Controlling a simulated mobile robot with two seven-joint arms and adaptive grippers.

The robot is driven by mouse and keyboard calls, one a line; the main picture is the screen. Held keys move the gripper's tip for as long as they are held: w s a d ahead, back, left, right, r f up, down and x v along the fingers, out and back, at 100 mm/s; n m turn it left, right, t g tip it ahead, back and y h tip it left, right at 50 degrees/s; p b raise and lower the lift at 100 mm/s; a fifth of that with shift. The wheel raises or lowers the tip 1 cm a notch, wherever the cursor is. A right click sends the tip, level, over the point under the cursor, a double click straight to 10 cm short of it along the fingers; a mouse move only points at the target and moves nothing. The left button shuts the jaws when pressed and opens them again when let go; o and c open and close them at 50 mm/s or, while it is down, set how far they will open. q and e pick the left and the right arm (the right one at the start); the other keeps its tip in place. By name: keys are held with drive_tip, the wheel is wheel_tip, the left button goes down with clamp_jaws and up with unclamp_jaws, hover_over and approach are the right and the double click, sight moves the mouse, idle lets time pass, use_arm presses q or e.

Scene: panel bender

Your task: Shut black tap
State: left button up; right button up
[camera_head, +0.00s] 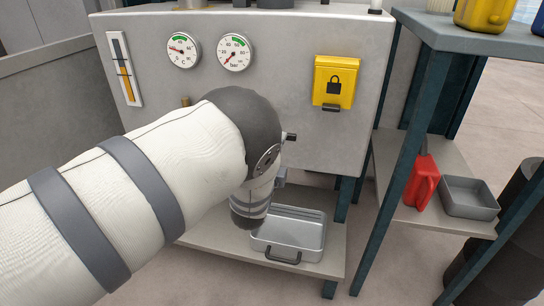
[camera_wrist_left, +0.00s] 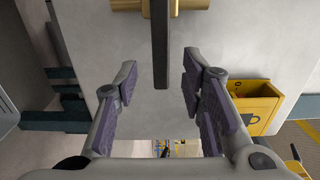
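The black tap lever (camera_wrist_left: 161,45) shows in the left wrist view as a dark straight bar, coming down from the top edge beside a brass fitting (camera_wrist_left: 185,4). My left gripper (camera_wrist_left: 160,70) is open, with one finger on each side of the lever's end and visible gaps between. Neither finger is seen touching it. In the head view my left arm covers the gripper's fingers and most of the tap. A small brass piece (camera_head: 186,101) shows above the arm, in front of the grey panel. My right gripper is in neither view.
The grey panel (camera_head: 310,50) carries two round gauges (camera_head: 234,52) and a yellow padlock box (camera_head: 335,82). A metal tray (camera_head: 288,234) sits on the shelf below. A side rack at right holds a red jug (camera_head: 422,181) and a grey bin (camera_head: 468,197).

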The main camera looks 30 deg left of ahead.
use_arm(q)
drive_tip(key=v, duration=0.6)
drive_tip(key=shift+s, duration=0.1)
